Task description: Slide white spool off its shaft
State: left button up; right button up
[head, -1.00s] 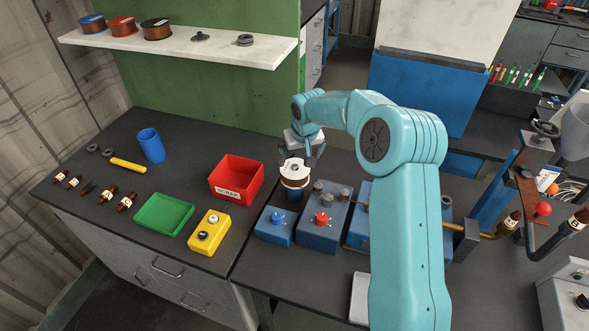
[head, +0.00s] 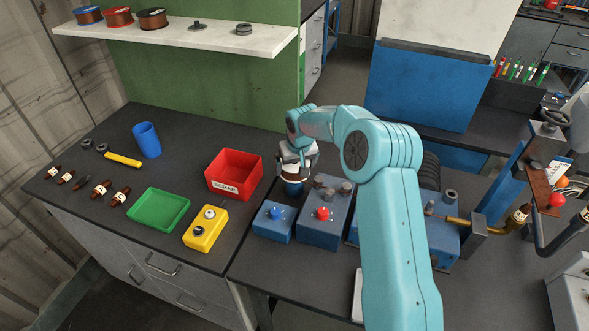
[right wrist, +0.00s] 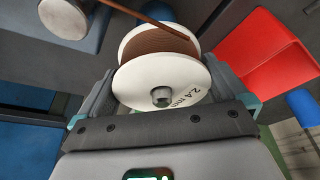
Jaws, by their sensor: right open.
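The white spool (head: 292,178), wound with brown wire, stands upright on a blue base beside the blue boxes. In the right wrist view, its white flange (right wrist: 140,84) faces me, with the grey shaft end (right wrist: 161,96) showing through its centre. My right gripper (head: 296,164) is over the spool in the head view. In the right wrist view, the open fingers are on either side of the spool. I cannot tell whether they touch it. The spool's lower part is partly hidden. My left gripper is not in view.
A red scrap bin (head: 234,174) stands left of the spool. The blue box with a blue knob (head: 274,224) and the one with a red knob (head: 322,232) sit close in front. A brown strand (right wrist: 155,22) runs from the spool. A green tray (head: 158,210) lies further left.

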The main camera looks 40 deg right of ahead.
jog(key=shift+w, duration=0.15)
jog(key=c, duration=0.6)
jog(key=shift+r, duration=0.15)
jog(key=shift+r, duration=0.1)
jog(key=shift+r+p, duration=2.75)
jog(key=shift+r, duration=1.55)
jog(key=shift+f, duration=0.1)
